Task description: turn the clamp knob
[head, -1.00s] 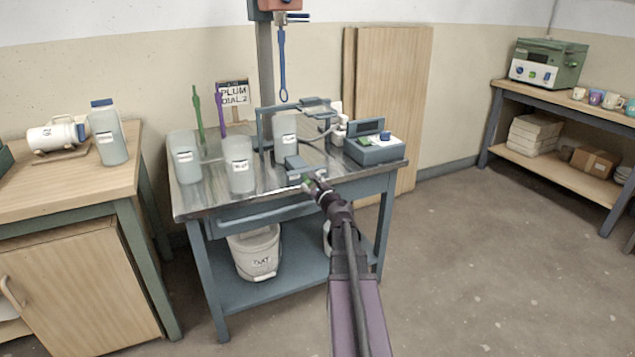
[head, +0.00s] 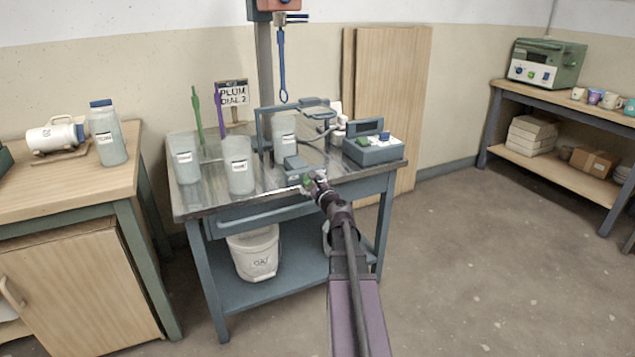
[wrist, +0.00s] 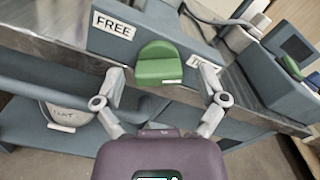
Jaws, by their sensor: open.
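The clamp knob (wrist: 158,64) is green and sits on the front of a blue-grey clamp block between a FREE label (wrist: 114,25) on the left and a second, partly hidden label on the right. In the wrist view my gripper (wrist: 158,78) is open, with one finger on each side of the knob's lower part. I cannot tell whether the fingers touch it. A translucent container (head: 284,138) stands behind the block.
The steel-topped table (head: 280,187) carries two more translucent containers (head: 239,165) (head: 184,159) on the left and a grey device (head: 375,149) on the right. A white bucket (head: 254,254) stands on the lower shelf. The floor to the right is clear.

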